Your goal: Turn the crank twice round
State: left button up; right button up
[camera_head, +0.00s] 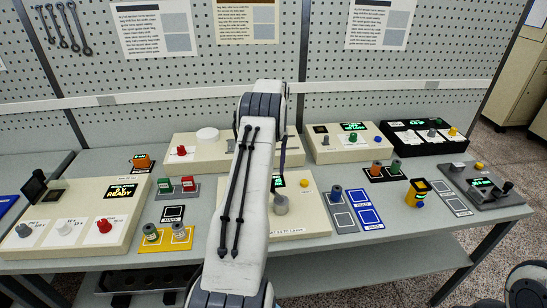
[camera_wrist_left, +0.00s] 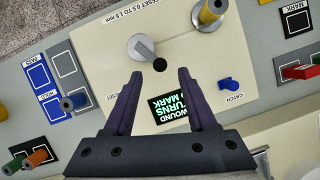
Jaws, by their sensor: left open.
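The crank (camera_wrist_left: 145,50) is a grey round hub with a short arm and a black knob (camera_wrist_left: 160,64) on a cream winding unit (camera_wrist_left: 195,55). The grey hub (camera_head: 280,204) also shows in the head view, just right of my arm. My left gripper (camera_wrist_left: 160,73) is open, its fingertips on either side of the line to the black knob, with the knob just beyond them. Whether it touches the knob I cannot tell. The unit's lit green screen (camera_wrist_left: 176,110) shows between the fingers; a blue catch lever (camera_wrist_left: 228,85) is right of them. My arm hides part of the unit in the head view.
A yellow-and-grey cylinder (camera_wrist_left: 212,12) stands near the crank in the wrist view. A yellow plate with grey pegs (camera_head: 165,241) is at left. A pegboard (camera_head: 380,60) closes the back.

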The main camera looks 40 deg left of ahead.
pick_arm(q)
jog(key=shift+v, duration=2.3)
